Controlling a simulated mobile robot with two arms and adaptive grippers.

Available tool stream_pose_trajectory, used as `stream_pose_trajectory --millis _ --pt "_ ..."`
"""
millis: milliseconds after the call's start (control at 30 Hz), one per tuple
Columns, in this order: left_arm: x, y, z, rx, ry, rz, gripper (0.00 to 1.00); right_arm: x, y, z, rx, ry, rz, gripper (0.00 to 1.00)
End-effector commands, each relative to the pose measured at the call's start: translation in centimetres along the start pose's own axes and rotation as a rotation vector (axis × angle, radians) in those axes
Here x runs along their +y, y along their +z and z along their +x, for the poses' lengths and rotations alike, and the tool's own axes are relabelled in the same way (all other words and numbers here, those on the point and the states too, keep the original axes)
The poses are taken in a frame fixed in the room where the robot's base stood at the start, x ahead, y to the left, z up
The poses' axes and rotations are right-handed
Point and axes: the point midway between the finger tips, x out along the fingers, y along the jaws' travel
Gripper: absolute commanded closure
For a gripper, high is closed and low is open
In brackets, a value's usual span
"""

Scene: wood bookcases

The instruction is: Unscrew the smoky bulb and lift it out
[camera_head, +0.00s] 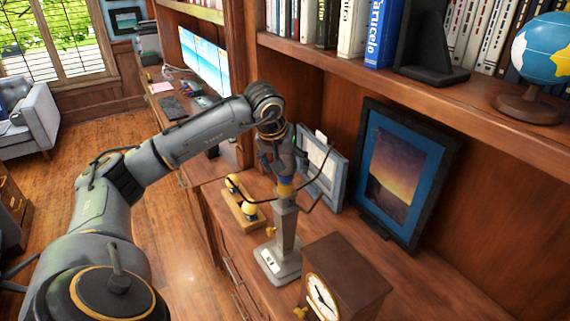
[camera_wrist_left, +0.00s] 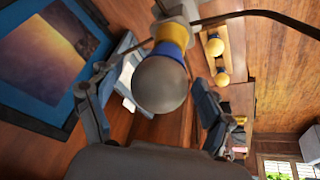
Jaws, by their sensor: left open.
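The smoky bulb (camera_wrist_left: 160,84) is a grey ball on a socket with yellow and blue bands (camera_wrist_left: 172,38), seen in the left wrist view. In the head view the banded socket (camera_head: 285,189) tops a grey lamp post (camera_head: 286,232), and the bulb is largely hidden by my gripper. My left gripper (camera_head: 283,163) comes down over the socket from above. In the left wrist view its open fingers (camera_wrist_left: 150,100) stand on either side of the bulb; I cannot tell whether they touch it. My right gripper is not in view.
A wooden tray (camera_head: 242,214) with yellow bulbs (camera_head: 249,210) lies left of the lamp. A clock (camera_head: 343,276) stands in front, and picture frames (camera_head: 400,170) lean behind. A thin dark curved rod passes close to the socket. A shelf with books and a globe (camera_head: 545,48) hangs above.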

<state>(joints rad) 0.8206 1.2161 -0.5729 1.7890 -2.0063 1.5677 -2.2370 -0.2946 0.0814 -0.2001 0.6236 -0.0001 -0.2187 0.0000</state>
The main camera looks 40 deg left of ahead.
Motion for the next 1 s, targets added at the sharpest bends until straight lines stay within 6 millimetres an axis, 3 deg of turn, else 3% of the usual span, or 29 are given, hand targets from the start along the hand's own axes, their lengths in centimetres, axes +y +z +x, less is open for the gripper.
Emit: stream_pose_trajectory --millis 167,400,733,1000 --pt "0.0 0.0 0.0 0.0 0.0 0.0 0.2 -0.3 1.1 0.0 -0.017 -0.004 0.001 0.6" --pt "0.0 0.0 0.0 -0.001 0.0 -0.001 0.65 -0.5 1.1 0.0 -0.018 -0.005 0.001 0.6" --pt "0.1 0.0 -0.1 0.002 -0.021 -0.048 0.65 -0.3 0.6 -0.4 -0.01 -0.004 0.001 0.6" --pt "0.2 -0.1 -0.4 0.032 -0.129 -0.306 0.65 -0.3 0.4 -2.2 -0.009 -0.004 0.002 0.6"
